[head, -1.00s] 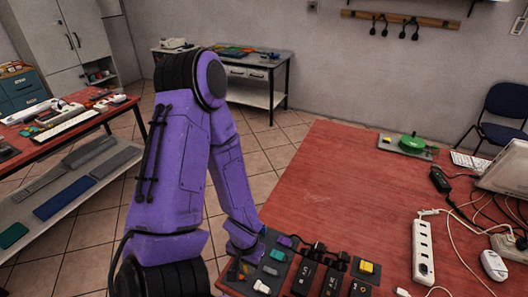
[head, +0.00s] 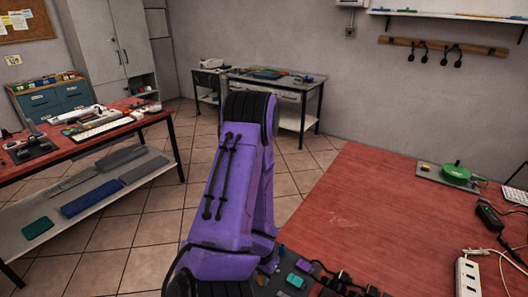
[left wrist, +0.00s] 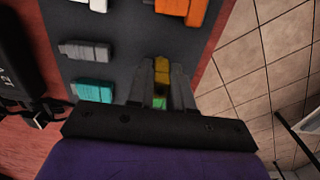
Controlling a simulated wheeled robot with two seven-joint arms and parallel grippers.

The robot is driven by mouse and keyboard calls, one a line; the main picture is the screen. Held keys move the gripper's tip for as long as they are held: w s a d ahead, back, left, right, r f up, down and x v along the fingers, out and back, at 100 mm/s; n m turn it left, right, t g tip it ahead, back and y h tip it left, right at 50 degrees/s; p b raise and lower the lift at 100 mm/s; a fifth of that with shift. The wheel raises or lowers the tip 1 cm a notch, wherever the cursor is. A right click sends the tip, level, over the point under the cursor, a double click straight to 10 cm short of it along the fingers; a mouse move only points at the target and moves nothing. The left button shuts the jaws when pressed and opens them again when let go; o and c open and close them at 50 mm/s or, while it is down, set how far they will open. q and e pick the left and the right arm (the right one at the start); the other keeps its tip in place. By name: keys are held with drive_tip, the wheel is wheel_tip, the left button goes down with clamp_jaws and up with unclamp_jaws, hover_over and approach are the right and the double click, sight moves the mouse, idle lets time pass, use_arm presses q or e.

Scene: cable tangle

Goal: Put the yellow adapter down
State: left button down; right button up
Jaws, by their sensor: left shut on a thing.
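In the left wrist view, the yellow adapter (left wrist: 162,70) is between the two fingers of my left gripper (left wrist: 161,80), which is shut on it. A small green patch (left wrist: 158,102) shows lower between the fingers. The adapter is over the dark grey tray (left wrist: 120,45), near its right edge; I cannot tell whether it touches the tray. In the head view, my purple left arm hides the gripper and the adapter. My right gripper is in neither view.
A teal adapter (left wrist: 92,92), a grey one (left wrist: 84,50) and an orange one (left wrist: 198,12) lie on the tray. Black plugs and cable lie to its left. A white power strip (head: 468,278) is at the right of the red table (head: 370,215). The table's middle is clear.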

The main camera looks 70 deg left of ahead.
use_arm(q)
drive_tip(key=shift+f, duration=0.2)
drive_tip(key=c, duration=1)
unclamp_jaws()
drive_tip(key=shift+w, duration=0.1)
wheel_tip(320, 180, up, 6)
drive_tip(key=p, duration=0.4)
drive_tip(key=shift+r+p, duration=0.1)
drive_tip(key=shift+p, duration=0.2)
wheel_tip(320, 180, up, 6)
drive_tip(key=shift+r+p, duration=0.15)
drive_tip(key=shift+p, duration=0.75)
